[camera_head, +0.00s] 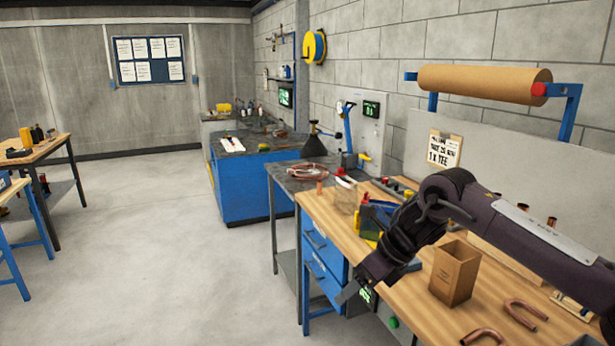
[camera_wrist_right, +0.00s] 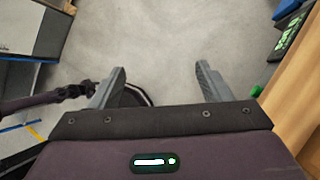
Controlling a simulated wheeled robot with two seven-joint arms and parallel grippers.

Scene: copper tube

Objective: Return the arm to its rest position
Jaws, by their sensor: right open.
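My right arm (camera_head: 535,235) reaches in from the right over the wooden workbench (camera_head: 405,300). My right gripper (camera_head: 352,290) points down past the bench's front edge, near the blue drawers. In the right wrist view its two fingers (camera_wrist_right: 160,82) stand wide apart with only grey floor between them, so it is open and empty. The head view does not show my left gripper. A dark jointed arm (camera_wrist_right: 45,98), probably my left, shows at the left of the right wrist view; its jaws cannot be made out.
A brown open box (camera_head: 455,272) and bent copper tubes (camera_head: 525,314) lie close below my right arm. Blue drawers (camera_head: 325,262) are under the bench. A paper roll (camera_head: 485,84) hangs behind.

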